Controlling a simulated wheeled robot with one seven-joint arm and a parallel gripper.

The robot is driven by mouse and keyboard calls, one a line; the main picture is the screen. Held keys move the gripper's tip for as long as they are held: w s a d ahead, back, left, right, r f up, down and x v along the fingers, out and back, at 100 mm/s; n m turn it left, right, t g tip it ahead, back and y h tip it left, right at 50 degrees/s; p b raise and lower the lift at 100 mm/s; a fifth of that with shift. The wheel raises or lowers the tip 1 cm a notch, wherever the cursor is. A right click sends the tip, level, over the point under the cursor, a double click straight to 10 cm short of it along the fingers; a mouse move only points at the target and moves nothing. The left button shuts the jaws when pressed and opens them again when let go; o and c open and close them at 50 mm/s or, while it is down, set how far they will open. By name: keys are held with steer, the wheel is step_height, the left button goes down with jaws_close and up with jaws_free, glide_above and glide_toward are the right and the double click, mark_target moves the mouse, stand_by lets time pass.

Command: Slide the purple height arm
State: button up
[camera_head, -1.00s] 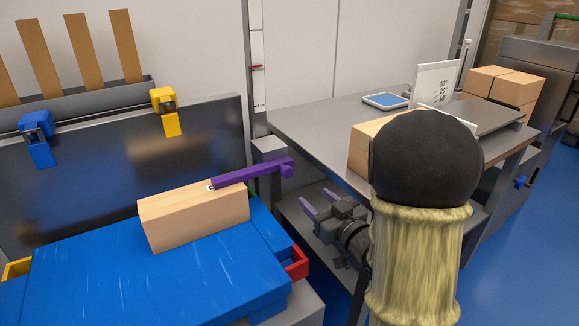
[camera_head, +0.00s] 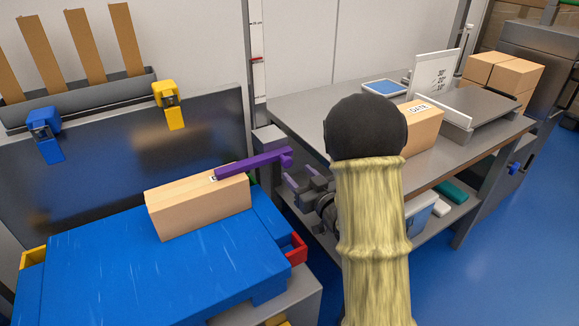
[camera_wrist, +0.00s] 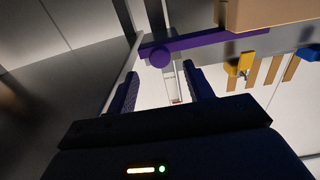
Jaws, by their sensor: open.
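The purple height arm (camera_head: 250,164) reaches from a grey post over the top of a cardboard box (camera_head: 200,203), with a round knob (camera_head: 287,157) at its right end. My gripper (camera_head: 301,178) is open and empty, just below and beside the knob end. In the wrist view the purple arm (camera_wrist: 205,43) crosses the top, its knob (camera_wrist: 160,57) facing the camera. There the open fingers (camera_wrist: 158,88) stand either side of a gap below the arm, apart from it. Whether a finger touches the knob is hard to tell.
The box stands on a blue tub lid (camera_head: 150,265) with a red handle (camera_head: 298,249) at its right. A grey bench (camera_head: 300,105) stands behind my arm, holding a labelled box (camera_head: 425,128) and a blue tablet (camera_head: 382,88). Yellow (camera_head: 170,103) and blue (camera_head: 44,133) clips hang on the dark panel.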

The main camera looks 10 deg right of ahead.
mark_target(289, 163)
steer(key=x, duration=0.5)
steer(key=shift+w+a+b, duration=0.1)
steer(key=shift+w+b, duration=0.15)
steer(key=shift+b, duration=0.15)
jaws_close()
steer(key=shift+r, duration=0.1)
